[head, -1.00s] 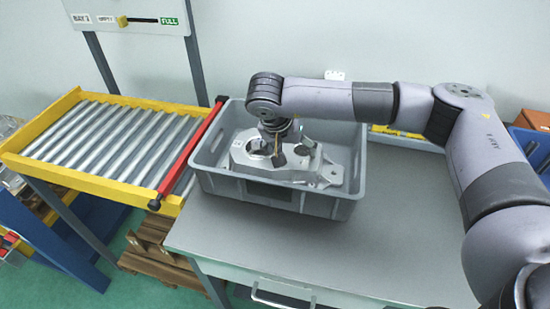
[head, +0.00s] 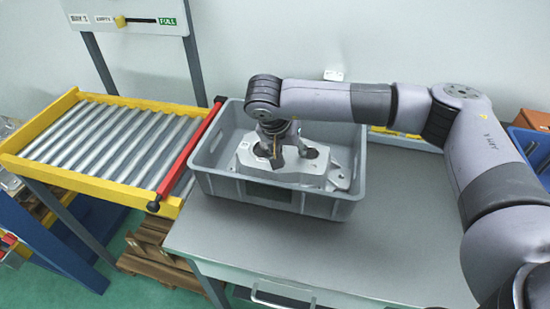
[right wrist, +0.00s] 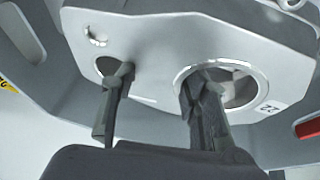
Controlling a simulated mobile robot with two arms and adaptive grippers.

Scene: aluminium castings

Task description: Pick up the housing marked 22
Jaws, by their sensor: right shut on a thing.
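The housing marked 22 (head: 290,173) is a grey metal casting in the grey crate (head: 225,185). Its plate fills the upper part of the right wrist view (right wrist: 160,50), with a round bore, a second opening and a small "22" label at right. My right gripper (head: 287,155) comes down on it from above and is shut on it. In the right wrist view one finger reaches into each opening, with the metal between them. I cannot tell whether the housing touches the crate floor. My left gripper is out of view.
The crate stands on a grey table (head: 300,240) with free room in front. A roller conveyor (head: 100,140) with yellow rails and a red end bar (head: 190,150) stands at left, close to the crate. A blue bin (head: 533,148) is at far right.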

